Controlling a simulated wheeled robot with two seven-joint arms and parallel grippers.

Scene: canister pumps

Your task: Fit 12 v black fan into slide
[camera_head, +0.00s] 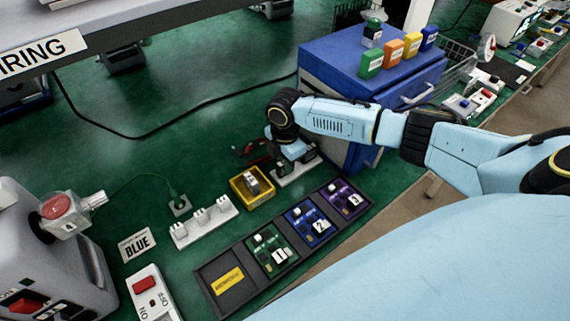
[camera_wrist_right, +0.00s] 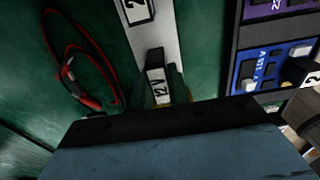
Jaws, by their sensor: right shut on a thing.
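The black fan (camera_wrist_right: 155,68), a small dark block with a white "12 V" label, shows in the right wrist view between the fingers of my right gripper (camera_wrist_right: 162,95). The gripper is shut on it. The fan is over or on the white slide (camera_wrist_right: 168,38); I cannot tell whether it is seated. Another white label with a "2" (camera_wrist_right: 138,10) shows on the slide's far part. In the head view my right gripper (camera_head: 286,163) points down at the white slide (camera_head: 300,174), and the wrist hides most of the fan. My left gripper is not in view.
A yellow bin (camera_head: 238,190) with a grey piece stands left of the slide. A black tray (camera_head: 245,288) with numbered green, blue and purple modules lies in front. A blue cabinet (camera_head: 325,72) stands behind my arm. A red cable (camera_wrist_right: 52,45) lies beside the slide.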

